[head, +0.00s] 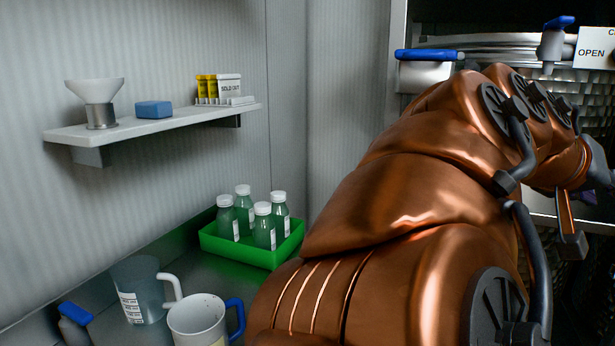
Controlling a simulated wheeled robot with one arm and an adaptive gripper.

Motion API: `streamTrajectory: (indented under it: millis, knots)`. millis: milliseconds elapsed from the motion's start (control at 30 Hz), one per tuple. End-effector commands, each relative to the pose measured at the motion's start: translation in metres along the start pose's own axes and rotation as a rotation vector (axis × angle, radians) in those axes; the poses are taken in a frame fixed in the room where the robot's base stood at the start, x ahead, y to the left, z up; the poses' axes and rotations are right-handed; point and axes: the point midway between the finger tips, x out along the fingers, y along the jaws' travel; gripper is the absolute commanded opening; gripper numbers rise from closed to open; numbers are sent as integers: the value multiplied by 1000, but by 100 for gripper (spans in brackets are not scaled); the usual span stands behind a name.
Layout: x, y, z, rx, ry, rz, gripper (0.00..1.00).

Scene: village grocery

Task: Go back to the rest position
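My copper-coloured arm fills the middle and right of the head view and reaches toward the right edge. At its far end a dark grey part, which looks like my gripper (600,172), is cut off by the picture edge. Its fingertips cannot be made out, so I cannot tell whether it is open or shut, or whether it holds anything.
A wall shelf (165,123) holds a funnel (94,94), a blue block (154,109) and yellow packs (206,87) by a "SOLD OUT" sign (229,88). Below are a green tray (255,252) of bottles, a clear jug (138,290) and a white jug (198,318). An OPEN sign (596,48) stands right.

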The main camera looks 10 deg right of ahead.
Motion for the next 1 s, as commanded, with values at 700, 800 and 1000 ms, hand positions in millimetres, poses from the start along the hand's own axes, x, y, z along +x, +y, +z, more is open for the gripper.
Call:
streamTrajectory:
  millis: [700,800,1000]
  knots:
    - [-131,-119,246,-616,-698,-859,25]
    - [-152,-115,268,-706,-728,-915,25]
    - [-174,-107,294,-807,-760,-964,25]
